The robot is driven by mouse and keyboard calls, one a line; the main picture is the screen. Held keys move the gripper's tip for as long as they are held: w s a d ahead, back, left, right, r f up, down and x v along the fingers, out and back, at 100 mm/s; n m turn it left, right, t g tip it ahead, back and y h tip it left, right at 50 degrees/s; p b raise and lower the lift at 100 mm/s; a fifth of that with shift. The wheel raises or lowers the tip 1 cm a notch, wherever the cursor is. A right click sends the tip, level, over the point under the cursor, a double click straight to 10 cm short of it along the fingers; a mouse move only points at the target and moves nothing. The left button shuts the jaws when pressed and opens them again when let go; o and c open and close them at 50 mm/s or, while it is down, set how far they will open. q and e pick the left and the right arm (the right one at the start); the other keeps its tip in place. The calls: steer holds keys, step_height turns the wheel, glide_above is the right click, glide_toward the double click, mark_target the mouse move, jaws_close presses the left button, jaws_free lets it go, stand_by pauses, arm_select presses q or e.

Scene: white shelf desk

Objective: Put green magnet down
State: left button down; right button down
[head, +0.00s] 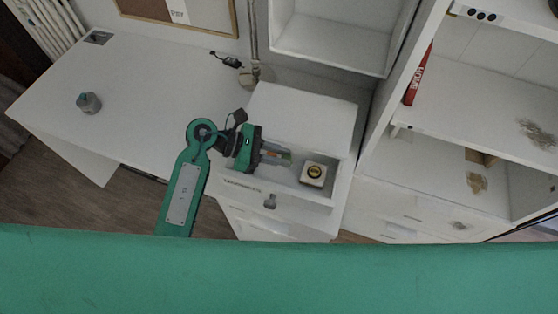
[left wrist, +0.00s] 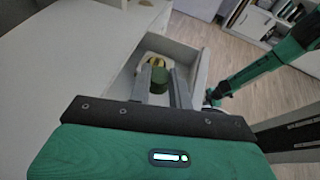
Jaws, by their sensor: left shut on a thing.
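My left gripper (head: 288,158) reaches in from the left over an open white drawer (head: 240,182). In the left wrist view its two fingers (left wrist: 160,88) are closed around the dark green magnet (left wrist: 158,80). The magnet is mostly hidden by the fingers in the head view. A pale square item with a round yellow and black top (head: 314,174) lies in the drawer, just beyond the fingertips. A green arm with a dark end (left wrist: 212,96) shows at the right of the left wrist view; its jaw state is too small to tell.
A white cabinet top (head: 300,115) stands behind the drawer. A grey-green pot-like object (head: 88,102) stands on the desk at the left. A shelf with a red book (head: 417,75) is at the right. The desk's middle is largely clear.

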arm_select(q)
step_height(320, 180, down, 4)
steer(key=shift+r+p, duration=0.1)
steer(key=shift+p, duration=0.25)
steer(key=shift+f, duration=0.5)
arm_select(e)
steer(key=shift+d+r, duration=0.35)
steer(key=shift+r, duration=0.05)
arm_select(q)
steer(key=shift+s+f+b, duration=0.1)
steer(key=shift+f+b, duration=0.55)
steer(key=shift+b, duration=0.15)
steer(key=c, duration=1.3)
jaws_free()
arm_select(e)
steer(key=shift+a+f, duration=0.25)
steer(key=shift+f, duration=0.5)
arm_select(q)
steer(key=shift+r, duration=0.1)
arm_select(e)
steer(key=shift+r, duration=0.1)
